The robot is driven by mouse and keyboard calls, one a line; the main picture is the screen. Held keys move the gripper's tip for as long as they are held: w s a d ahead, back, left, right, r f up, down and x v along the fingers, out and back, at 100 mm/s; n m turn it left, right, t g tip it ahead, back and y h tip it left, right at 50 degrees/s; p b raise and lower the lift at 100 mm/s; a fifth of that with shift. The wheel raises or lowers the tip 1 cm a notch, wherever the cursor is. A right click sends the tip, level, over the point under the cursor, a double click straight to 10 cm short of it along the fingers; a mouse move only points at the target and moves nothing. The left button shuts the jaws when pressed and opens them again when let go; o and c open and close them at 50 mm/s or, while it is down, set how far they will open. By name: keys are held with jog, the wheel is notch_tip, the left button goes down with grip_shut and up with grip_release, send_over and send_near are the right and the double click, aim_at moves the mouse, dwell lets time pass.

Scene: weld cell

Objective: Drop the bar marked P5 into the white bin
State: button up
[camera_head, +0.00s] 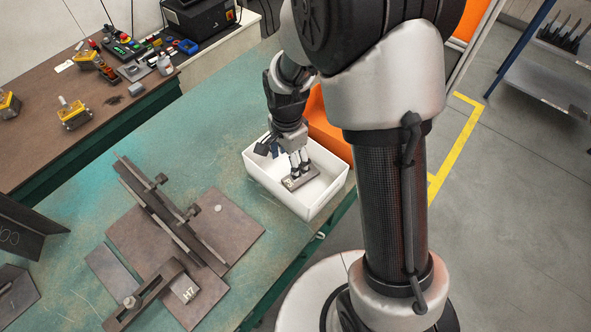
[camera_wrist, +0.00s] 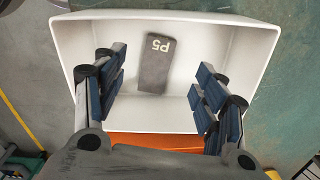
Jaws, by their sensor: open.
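The white bin (camera_head: 333,193) stands near the right edge of the green table in the head view. It fills much of the wrist view, where its rim (camera_wrist: 170,16) is plain. The grey bar marked P5 (camera_wrist: 156,62) lies in the bin in the wrist view, apart from both fingers. The bar (camera_head: 301,178) also shows in the head view, just below the fingers. My gripper (camera_head: 296,168) is over the bin, pointing down into it. In the wrist view my gripper (camera_wrist: 160,95) is open, with blue pads spread wide and nothing between them.
An orange bin (camera_head: 322,125) stands right behind the white one. Dark steel plates and a clamping fixture (camera_head: 170,215) lie to the left on the green table (camera_head: 115,210). A brown bench (camera_head: 60,130) with tools is at the upper left.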

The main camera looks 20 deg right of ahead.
notch_tip(320, 180, up, 12)
dwell(0.5)
jog(key=shift+r, duration=0.1)
jog(key=s+d+r+n+t, duration=0.2)
jog(key=s+r+n, duration=0.3)
jog(key=s, duration=0.5)
jog(key=s+d+r+n+t, duration=0.2)
jog(key=s+r+n, duration=0.4)
jog(key=s+n, duration=0.2)
jog(key=shift+s+n+t, duration=0.3)
jog(key=shift+s, duration=0.6)
